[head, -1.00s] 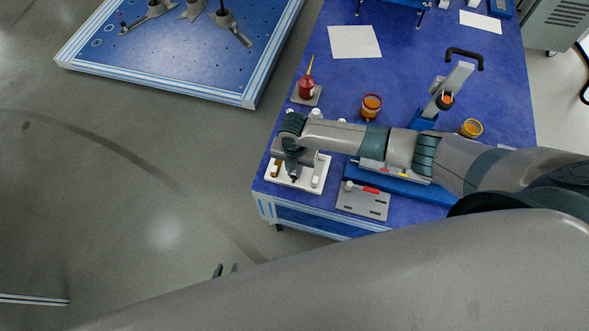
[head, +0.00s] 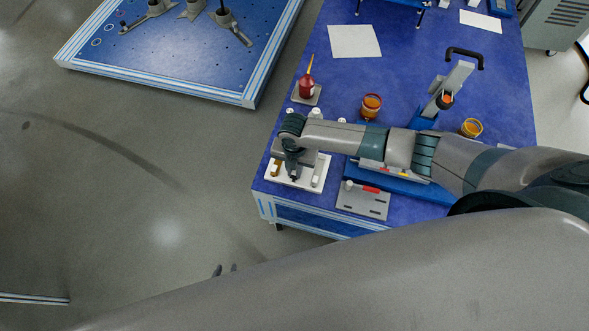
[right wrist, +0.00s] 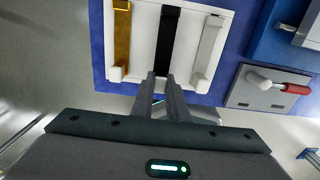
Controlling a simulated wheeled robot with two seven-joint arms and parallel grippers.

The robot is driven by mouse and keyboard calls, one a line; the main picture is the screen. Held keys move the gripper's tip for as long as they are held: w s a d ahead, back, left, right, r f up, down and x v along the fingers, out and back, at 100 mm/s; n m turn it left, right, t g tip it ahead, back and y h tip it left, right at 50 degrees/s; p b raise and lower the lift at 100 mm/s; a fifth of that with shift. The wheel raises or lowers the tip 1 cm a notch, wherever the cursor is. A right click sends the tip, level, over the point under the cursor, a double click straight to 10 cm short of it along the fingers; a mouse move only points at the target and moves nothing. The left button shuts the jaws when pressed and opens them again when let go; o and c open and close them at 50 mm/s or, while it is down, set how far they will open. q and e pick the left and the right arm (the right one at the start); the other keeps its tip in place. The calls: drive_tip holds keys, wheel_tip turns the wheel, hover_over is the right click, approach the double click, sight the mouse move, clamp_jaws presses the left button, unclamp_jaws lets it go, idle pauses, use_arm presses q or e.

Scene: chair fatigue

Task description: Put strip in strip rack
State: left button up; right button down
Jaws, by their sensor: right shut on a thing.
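The white strip rack (right wrist: 145,48) lies on the blue table near its front left corner; it also shows in the head view (head: 318,188). In the right wrist view a gold strip (right wrist: 121,40) is on the rack's left and a pale grey strip (right wrist: 208,45) on its right. A black strip (right wrist: 168,38) lies between them, parallel to both. My right gripper (right wrist: 160,78) is shut on the near end of the black strip. Whether the strip touches the rack is unclear.
A grey plate with a red-handled part (head: 364,198) and a blue fixture (head: 425,188) stand right of the rack. A red bottle (head: 306,86) and an orange-brown jar (head: 371,106) stand behind. A white sheet (head: 354,42) lies further back.

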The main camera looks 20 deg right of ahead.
drive_tip(key=shift+f+b, duration=0.5)
drive_tip(key=shift+f, duration=0.35)
drive_tip(key=c, duration=1.7)
unclamp_jaws()
drive_tip(key=shift+o, duration=0.2)
wheel_tip(320, 180, up, 18)
drive_tip(key=shift+f, duration=0.25)
drive_tip(key=shift+s+f, duration=0.1)
drive_tip(key=shift+s, duration=0.05)
